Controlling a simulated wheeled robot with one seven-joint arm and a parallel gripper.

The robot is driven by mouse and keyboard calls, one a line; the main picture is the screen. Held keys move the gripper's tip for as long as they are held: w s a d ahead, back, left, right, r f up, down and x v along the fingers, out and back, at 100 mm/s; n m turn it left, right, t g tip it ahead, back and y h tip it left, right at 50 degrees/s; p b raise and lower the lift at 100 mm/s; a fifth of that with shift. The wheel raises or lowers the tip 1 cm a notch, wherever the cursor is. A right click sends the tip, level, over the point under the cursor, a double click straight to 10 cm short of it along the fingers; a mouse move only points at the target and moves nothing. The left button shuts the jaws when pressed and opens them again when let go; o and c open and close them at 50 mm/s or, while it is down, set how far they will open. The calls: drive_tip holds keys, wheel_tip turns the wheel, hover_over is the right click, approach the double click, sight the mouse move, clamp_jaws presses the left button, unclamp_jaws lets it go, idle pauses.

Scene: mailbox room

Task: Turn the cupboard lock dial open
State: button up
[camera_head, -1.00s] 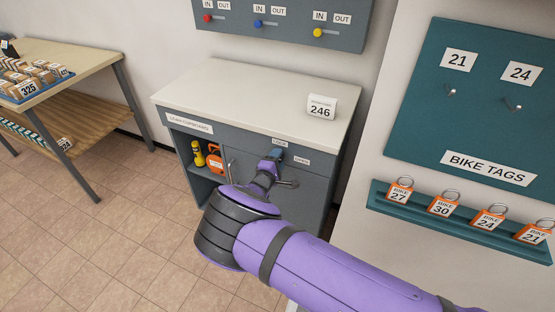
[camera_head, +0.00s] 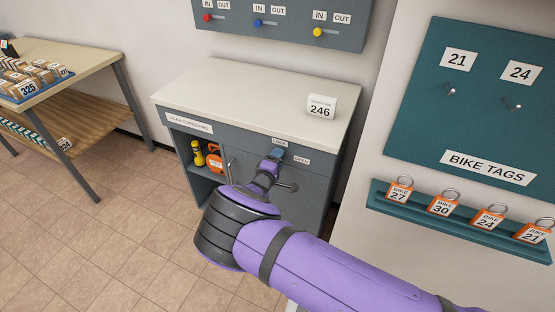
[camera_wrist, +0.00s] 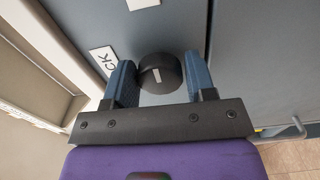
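The lock dial (camera_wrist: 156,62) is a round black knob with a short white mark on the front of the grey cupboard (camera_head: 245,145). In the wrist view the mark runs nearly up and down, roughly towards the label at the top edge. In the head view my gripper (camera_head: 274,156) is at the cupboard front, just below the LOCK label (camera_head: 280,142). The OPEN label (camera_head: 302,161) is to its right. My gripper hides the dial there.
A handle (camera_head: 289,186) sticks out below and right of my gripper. The open shelf at left holds a yellow torch (camera_head: 198,153) and an orange item (camera_head: 215,158). A 246 sign (camera_head: 321,107) stands on the cupboard top. The bike tag shelf (camera_head: 455,222) is at right.

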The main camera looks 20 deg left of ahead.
drive_tip(key=shift+o, duration=1.4)
drive_tip(key=s, duration=1)
drive_tip(key=shift+s+a, duration=0.4)
